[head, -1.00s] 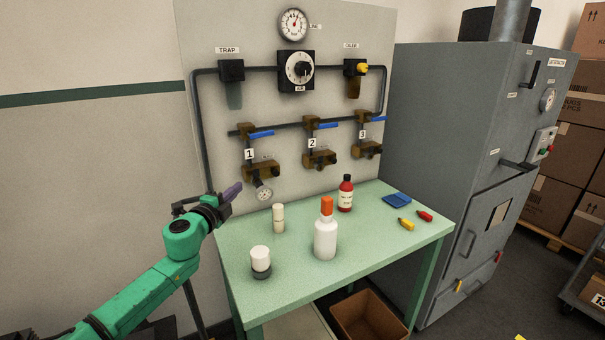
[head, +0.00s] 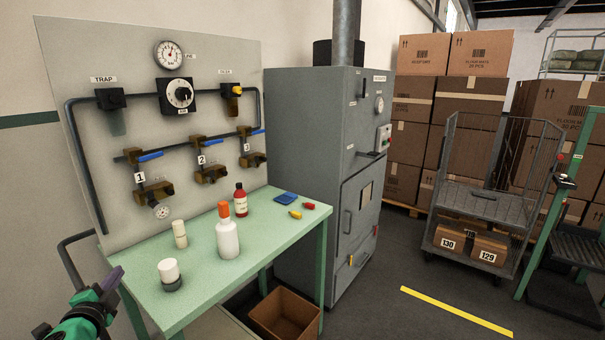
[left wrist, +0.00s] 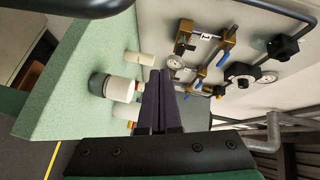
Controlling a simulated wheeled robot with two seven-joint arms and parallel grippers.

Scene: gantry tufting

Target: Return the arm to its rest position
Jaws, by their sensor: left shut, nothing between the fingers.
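My left gripper (head: 110,283) is at the lower left of the head view, beside the left edge of the green table. Its dark fingers are shut together and hold nothing. In the left wrist view the closed fingers (left wrist: 159,98) point toward the table and the valve panel, with a white-capped jar (left wrist: 112,88) beyond them on the left. My green left arm (head: 75,325) is mostly cut off by the frame's lower edge. My right gripper is in neither view.
The green table (head: 190,292) carries a white-capped jar (head: 169,272), a white bottle with an orange cap (head: 227,237) and a red bottle (head: 241,201). The valve panel (head: 75,75) stands behind. A grey cabinet (head: 300,130) and a wire cart (head: 490,205) are to the right. Floor is open before them.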

